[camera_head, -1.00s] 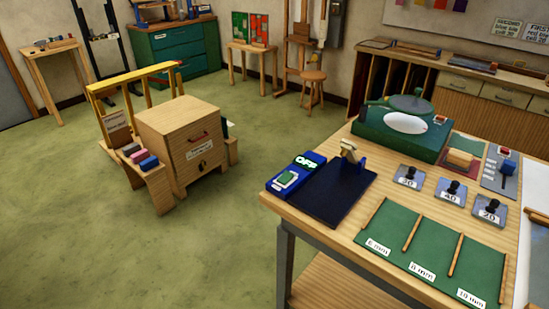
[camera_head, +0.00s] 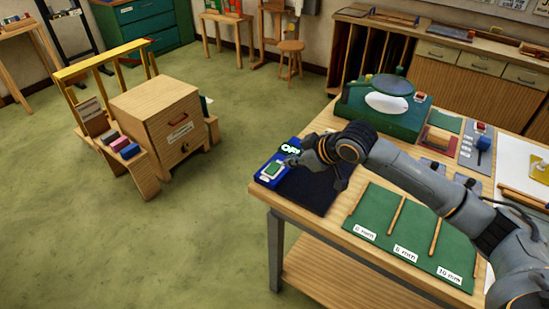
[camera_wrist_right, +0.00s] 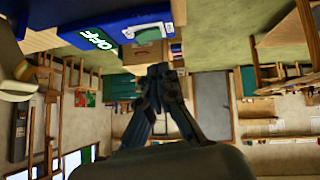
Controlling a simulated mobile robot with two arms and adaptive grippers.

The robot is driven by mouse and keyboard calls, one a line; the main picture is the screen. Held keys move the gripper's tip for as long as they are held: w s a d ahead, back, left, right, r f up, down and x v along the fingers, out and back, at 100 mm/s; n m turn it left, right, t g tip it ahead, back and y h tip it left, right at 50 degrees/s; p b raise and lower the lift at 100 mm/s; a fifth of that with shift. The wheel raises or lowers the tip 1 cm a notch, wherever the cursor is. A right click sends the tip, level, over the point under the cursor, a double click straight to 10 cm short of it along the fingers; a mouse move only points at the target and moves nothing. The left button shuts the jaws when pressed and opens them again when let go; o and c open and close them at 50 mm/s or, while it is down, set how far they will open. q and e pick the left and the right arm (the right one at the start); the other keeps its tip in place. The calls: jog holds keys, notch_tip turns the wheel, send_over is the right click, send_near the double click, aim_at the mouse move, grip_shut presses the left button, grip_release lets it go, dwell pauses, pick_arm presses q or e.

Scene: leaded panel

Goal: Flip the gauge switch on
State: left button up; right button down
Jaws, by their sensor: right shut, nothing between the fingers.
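The blue gauge (camera_head: 264,180) sits at the near left corner of the bench. Its display (camera_head: 290,149) reads OFF, and a green and white switch (camera_head: 272,170) is on its top. The gauge also shows at the top of the right wrist view (camera_wrist_right: 75,20), with OFF lit. My right gripper (camera_head: 289,162) is shut and empty, beside the gauge's right side close to the switch; contact cannot be told. Its fingertips show in the right wrist view (camera_wrist_right: 159,70), below the gauge in the picture. My left gripper is not in view.
A dark pad (camera_head: 306,194) lies right of the gauge, partly under my right arm. A green machine (camera_head: 386,128) stands behind. A green mat with wooden strips (camera_head: 380,202) lies in front of my arm. Open floor lies left of the bench (camera_head: 365,273).

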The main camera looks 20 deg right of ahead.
jog(key=r, duration=0.1)
jog(key=w+d+r, duration=0.1)
jog(key=r, duration=0.1)
jog(key=shift+w+d, duration=0.25)
jog(key=shift+w, duration=0.05)
jog(key=p, duration=0.3)
send_over(272, 163)
jog(key=s, duration=0.3)
jog(key=f, duration=0.7)
jog(key=shift+d, duration=0.25)
jog(key=shift+w+d+f+p, duration=0.1)
jog(key=shift+d+f+p, duration=0.1)
jog(key=shift+f, duration=0.45)
jog(key=shift+d+f+p, duration=0.1)
jog(key=shift+f+p, duration=0.1)
jog(key=shift+f, duration=0.4)
jog(key=shift+d+f, duration=0.1)
jog(key=shift+f, duration=0.6)
jog(key=shift+f, duration=0.1)
